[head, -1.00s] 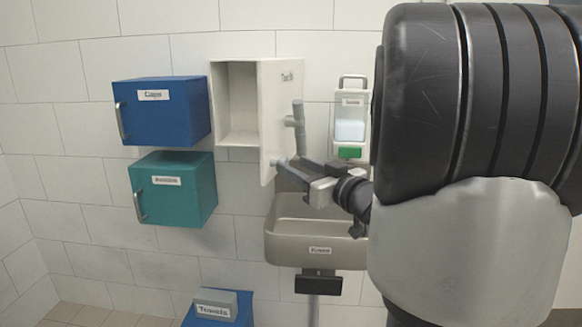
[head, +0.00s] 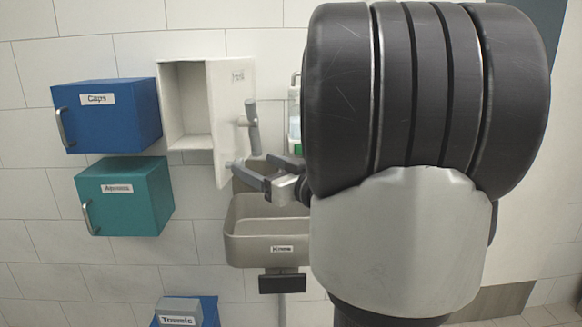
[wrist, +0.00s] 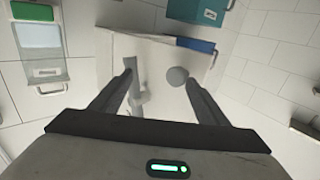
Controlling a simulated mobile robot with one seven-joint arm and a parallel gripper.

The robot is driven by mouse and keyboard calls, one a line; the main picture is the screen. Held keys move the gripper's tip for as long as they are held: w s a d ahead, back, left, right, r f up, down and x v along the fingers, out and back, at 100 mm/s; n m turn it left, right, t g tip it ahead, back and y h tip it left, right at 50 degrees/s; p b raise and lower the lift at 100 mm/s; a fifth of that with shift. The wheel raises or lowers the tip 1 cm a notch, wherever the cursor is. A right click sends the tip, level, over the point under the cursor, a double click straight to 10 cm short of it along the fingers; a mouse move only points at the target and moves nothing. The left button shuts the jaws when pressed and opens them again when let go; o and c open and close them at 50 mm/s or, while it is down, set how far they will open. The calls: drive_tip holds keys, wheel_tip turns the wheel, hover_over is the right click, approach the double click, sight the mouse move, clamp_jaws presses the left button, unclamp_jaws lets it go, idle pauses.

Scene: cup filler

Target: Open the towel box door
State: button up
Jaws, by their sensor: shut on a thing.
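A blue box labelled "Towels" (head: 207,310) is low at the bottom edge of the head view, mostly cut off, with a grey block (head: 180,306) on its front or top. A white wall box (head: 196,105) has its door (head: 232,95) swung open to the right; its label is unreadable. A grey handle (head: 251,120) sticks out from this door. My gripper (head: 258,168) is at the door's lower part, shut on the handle as far as I can tell. In the wrist view my gripper (wrist: 160,75) has its fingers on either side of grey handle parts (wrist: 139,95).
A sink-like basin (head: 280,250) is below the door. A dispenser (head: 294,120) is partly hidden behind my arm.

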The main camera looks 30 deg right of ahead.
drive_tip(key=s+d, duration=0.1)
drive_tip(key=d, duration=0.2)
drive_tip(key=shift+s+r+h, duration=0.1)
drive_tip(key=shift+s+h, duration=0.2)
drive_tip(key=shift+s, duration=0.1)
drive_tip(key=shift+c, duration=0.6)
drive_tip(key=s+d, duration=1.1)
drive_tip(key=shift+s+d+f, duration=0.15)
drive_tip(key=shift+d+f, duration=0.05)
drive_tip(key=shift+d, duration=0.15)
drive_tip(key=shift+p, duration=0.3)
idle(0.4)
drive_tip(key=s+d, duration=0.2)
drive_tip(key=s, duration=1.5)
drive_tip(key=shift+d+p, duration=0.3)
drive_tip(key=shift+p, duration=0.15)
drive_tip(key=shift+s, duration=0.1)
